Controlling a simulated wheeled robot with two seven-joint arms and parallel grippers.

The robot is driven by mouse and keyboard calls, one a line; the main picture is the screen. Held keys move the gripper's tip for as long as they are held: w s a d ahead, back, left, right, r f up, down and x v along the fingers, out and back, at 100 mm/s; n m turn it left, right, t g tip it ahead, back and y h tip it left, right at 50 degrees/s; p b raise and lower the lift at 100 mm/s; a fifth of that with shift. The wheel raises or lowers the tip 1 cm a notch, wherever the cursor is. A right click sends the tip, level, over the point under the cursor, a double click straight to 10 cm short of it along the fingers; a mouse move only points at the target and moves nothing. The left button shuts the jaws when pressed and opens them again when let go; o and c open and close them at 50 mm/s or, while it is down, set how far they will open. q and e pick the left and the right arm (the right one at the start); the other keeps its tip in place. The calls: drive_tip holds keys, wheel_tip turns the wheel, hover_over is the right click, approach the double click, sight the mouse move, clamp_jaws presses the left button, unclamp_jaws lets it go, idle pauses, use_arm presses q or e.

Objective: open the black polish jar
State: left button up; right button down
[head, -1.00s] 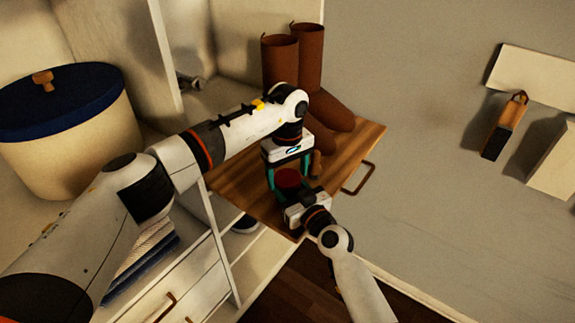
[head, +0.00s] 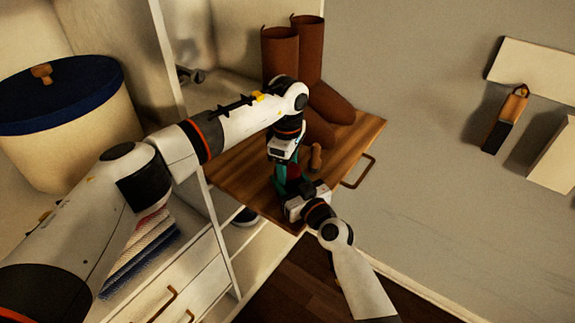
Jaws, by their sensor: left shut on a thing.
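The jar (head: 294,172) is mostly hidden between my grippers on the wooden board. Only a small dark red part of it shows, so I cannot tell its body colour. My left gripper (head: 287,180) reaches down from above, with its teal fingers shut on the jar, apparently at its top. My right gripper (head: 298,193) is low at the near side of the jar. Its fingers are hidden behind its own body, so I cannot tell whether they grip the jar.
Tall brown boots (head: 312,70) stand behind on the wooden board (head: 345,150), which has a handle (head: 358,171) at its right edge. A small brown object (head: 316,158) lies near the jar. A blue-lidded basket (head: 65,150) is at left. The board's right part is clear.

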use_arm(q)
drive_tip(key=n, duration=0.8)
drive_tip(key=shift+n, duration=0.3)
drive_tip(key=n, duration=2)
drive_tip(key=shift+r, duration=0.25)
drive_tip(key=shift+r, duration=0.95)
